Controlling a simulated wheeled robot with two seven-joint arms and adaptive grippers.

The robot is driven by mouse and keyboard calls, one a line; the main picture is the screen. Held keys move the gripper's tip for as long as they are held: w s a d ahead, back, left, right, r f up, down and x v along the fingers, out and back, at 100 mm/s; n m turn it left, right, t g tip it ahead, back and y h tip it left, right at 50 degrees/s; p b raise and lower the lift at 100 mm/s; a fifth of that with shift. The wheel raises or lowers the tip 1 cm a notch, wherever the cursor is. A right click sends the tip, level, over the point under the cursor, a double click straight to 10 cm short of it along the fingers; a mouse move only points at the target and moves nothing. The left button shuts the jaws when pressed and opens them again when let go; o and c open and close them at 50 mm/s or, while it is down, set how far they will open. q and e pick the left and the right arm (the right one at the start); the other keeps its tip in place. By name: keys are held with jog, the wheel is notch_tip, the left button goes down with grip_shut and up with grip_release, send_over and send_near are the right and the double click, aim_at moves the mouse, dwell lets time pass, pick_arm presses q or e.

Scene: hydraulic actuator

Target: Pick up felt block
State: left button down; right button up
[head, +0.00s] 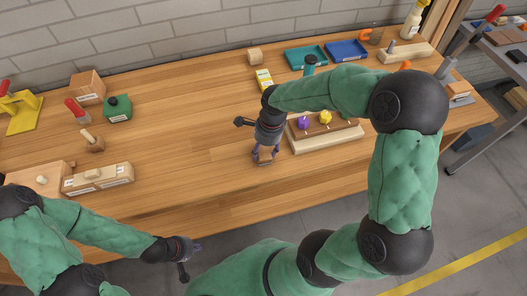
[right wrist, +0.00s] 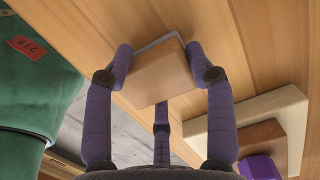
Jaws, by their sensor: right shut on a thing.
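The felt block (head: 265,158) is a small tan wooden block with a grey edge, at the middle of the bench near its front. In the right wrist view the block (right wrist: 160,75) sits between purple fingers, with its grey edge along the top. My right gripper (head: 264,153) points down over it and is shut on it. The frames do not clearly show whether the block touches the bench. My left gripper (head: 188,262) is in front of the bench at lower left, away from the block; its fingers are too small to read.
A wooden stand with purple and yellow knobs (head: 325,139) is just right of my right gripper. A yellow box (head: 264,79), teal tray (head: 305,57) and blue tray (head: 347,50) lie behind. A wooden block (head: 98,179) lies left. The bench (head: 190,130) is clear between.

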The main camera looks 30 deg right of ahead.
aim_at(262, 149)
jog(key=shift+s, duration=0.1)
jog(key=shift+r, duration=0.55)
jog(key=c, duration=0.3)
notch_tip(262, 149, up, 2)
jog(key=shift+r+p, duration=0.1)
jog(key=shift+p, duration=0.4)
jog(key=shift+s+a+r+p, duration=0.65)
jog(key=shift+a+r, duration=0.95)
jog(key=shift+a, duration=0.65)
jog(key=shift+s+a+r+p, duration=0.65)
jog(key=shift+a+r, duration=0.95)
jog(key=shift+a, duration=0.65)
jog(key=shift+s+a+r+p, duration=0.65)
jog(key=shift+a+r, duration=0.95)
jog(key=shift+a, duration=0.65)
jog(key=o, duration=0.5)
jog(key=shift+c, duration=0.3)
